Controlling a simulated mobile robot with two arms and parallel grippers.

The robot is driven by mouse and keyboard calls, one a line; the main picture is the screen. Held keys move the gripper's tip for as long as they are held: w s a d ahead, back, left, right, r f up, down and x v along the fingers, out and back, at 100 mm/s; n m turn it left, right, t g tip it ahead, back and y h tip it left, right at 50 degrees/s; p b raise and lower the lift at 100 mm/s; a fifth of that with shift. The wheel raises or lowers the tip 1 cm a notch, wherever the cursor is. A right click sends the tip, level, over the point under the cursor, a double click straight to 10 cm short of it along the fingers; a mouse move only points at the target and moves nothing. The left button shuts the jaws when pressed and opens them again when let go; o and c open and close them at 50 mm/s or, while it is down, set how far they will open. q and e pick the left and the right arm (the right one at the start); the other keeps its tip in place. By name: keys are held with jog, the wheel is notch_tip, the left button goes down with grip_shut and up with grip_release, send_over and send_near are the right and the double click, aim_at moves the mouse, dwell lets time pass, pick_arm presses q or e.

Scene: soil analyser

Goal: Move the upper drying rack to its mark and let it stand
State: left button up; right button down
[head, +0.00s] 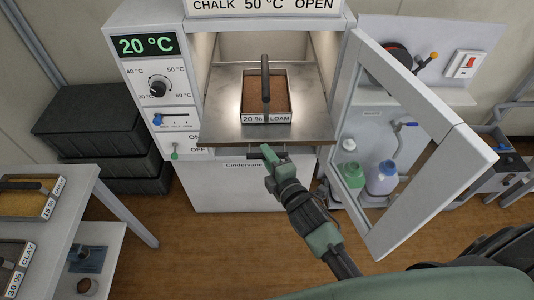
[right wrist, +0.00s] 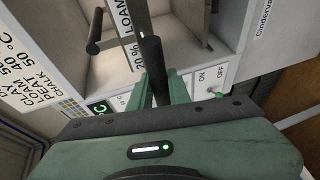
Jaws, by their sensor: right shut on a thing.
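The upper drying rack (head: 225,128) is a flat steel shelf at the opening of the white oven (head: 145,90), standing out past its front. A tray of brown soil marked 20 % LOAM (head: 266,118), with a dark bar handle, stands on it. My right gripper (head: 268,153) is at the rack's front edge, below the tray. In the right wrist view its green fingers (right wrist: 162,88) are shut on a dark round handle (right wrist: 151,55) at the rack's front. I cannot make out the rack's mark. My left gripper is not in view.
The oven door (head: 425,120) stands wide open on the right. A table (head: 75,210) with soil trays is at the lower left, dark crates (head: 95,120) behind it. Bottles (head: 382,178) stand behind the door. The floor before the oven (head: 200,250) is clear.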

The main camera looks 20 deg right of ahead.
jog(key=c, duration=1.3)
grip_release()
jog(key=b+v, duration=0.1)
jog(key=v, duration=0.6)
jog(key=shift+s+b, duration=0.35)
jog(key=shift+s, duration=0.05)
